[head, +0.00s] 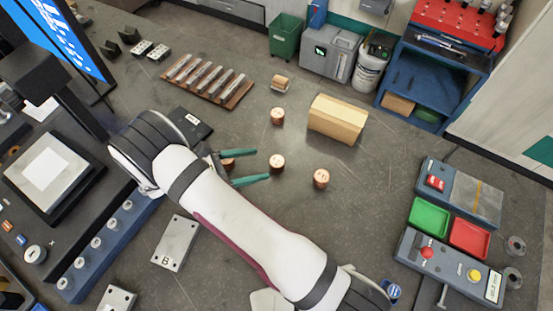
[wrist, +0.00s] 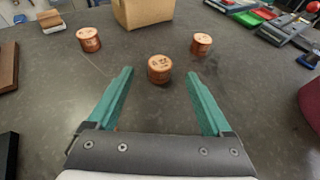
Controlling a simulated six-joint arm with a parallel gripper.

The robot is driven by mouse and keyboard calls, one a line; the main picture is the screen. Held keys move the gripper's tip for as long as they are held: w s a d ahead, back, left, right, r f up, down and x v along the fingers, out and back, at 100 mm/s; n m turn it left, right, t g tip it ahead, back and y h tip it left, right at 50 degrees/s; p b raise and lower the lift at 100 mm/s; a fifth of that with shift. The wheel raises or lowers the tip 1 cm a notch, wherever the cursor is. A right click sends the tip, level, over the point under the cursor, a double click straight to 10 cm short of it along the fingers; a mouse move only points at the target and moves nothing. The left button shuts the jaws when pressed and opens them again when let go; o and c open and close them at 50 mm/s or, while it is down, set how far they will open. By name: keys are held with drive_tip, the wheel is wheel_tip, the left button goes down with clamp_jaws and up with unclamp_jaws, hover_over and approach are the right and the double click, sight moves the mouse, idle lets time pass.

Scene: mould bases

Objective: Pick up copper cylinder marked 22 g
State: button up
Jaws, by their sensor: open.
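Copper cylinders stand upright on the dark worktop. One (head: 277,162) is just ahead of my gripper (head: 262,165); in the wrist view this cylinder (wrist: 159,68) appears centred between the fingertips. A second (head: 277,116) is farther to the left in the wrist view (wrist: 88,39). A third (head: 321,178) is farther to the right there (wrist: 202,43). A copper-coloured piece (head: 228,163) shows partly hidden by my gripper in the head view. The top markings are too small to read surely. My gripper (wrist: 160,74) is open, its green fingers apart and empty.
A tan block (head: 338,118) stands behind the cylinders. A wooden rack of bars (head: 207,80) and a small copper-and-wood piece (head: 280,82) are farther back. Green (head: 429,217) and red (head: 470,238) trays lie at right. The worktop between the cylinders is clear.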

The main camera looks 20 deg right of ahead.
sight(277, 161)
drive_tip(key=x, duration=0.7)
drive_tip(key=shift+d+f, duration=0.25)
drive_tip(key=shift+d, duration=0.05)
clamp_jaws()
